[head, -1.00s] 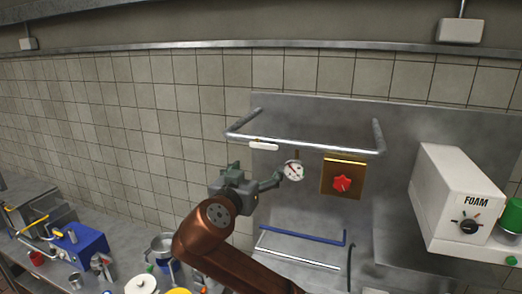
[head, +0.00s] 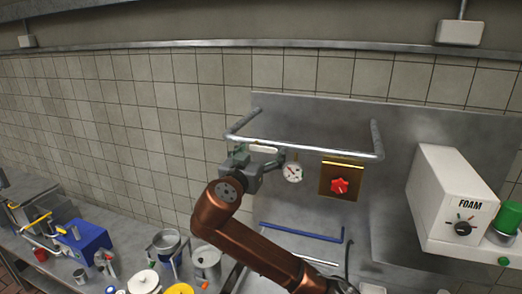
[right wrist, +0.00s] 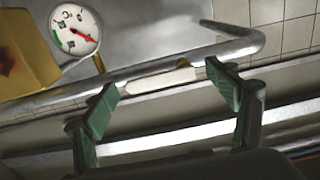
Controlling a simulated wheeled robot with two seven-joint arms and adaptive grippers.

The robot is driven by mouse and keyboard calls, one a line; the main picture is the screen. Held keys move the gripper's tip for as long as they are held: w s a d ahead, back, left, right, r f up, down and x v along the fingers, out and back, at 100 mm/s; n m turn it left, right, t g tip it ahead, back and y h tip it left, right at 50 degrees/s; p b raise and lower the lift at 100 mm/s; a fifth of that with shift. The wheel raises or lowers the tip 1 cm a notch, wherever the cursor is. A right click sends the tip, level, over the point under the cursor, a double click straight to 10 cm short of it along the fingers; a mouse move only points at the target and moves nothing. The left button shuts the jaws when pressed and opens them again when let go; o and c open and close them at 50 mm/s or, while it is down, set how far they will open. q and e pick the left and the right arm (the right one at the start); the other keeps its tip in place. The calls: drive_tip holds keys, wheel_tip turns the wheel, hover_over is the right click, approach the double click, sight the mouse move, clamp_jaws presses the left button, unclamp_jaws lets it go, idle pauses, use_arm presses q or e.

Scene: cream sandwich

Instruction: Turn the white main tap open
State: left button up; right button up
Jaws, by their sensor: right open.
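The white main tap (head: 262,148) is a short white lever, lying about level on the pipe below the long metal rail. My right gripper (head: 259,158) is at the tap with its fingers spread, one to each side of the lever. In the right wrist view the white lever (right wrist: 165,80) shows between the two green-padded fingertips of the open gripper (right wrist: 162,90). I cannot tell whether either finger touches it. My left gripper is not in view.
The metal rail (head: 320,148) runs across just above the tap. A round gauge (head: 293,172) and a brass plate with a red knob (head: 340,186) are close on the right. The white FOAM machine (head: 452,195) stands further right. Pots and a blue box (head: 84,241) are lower left.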

drive_tip(key=shift+c, duration=0.6)
drive_tip(key=c, duration=1.6)
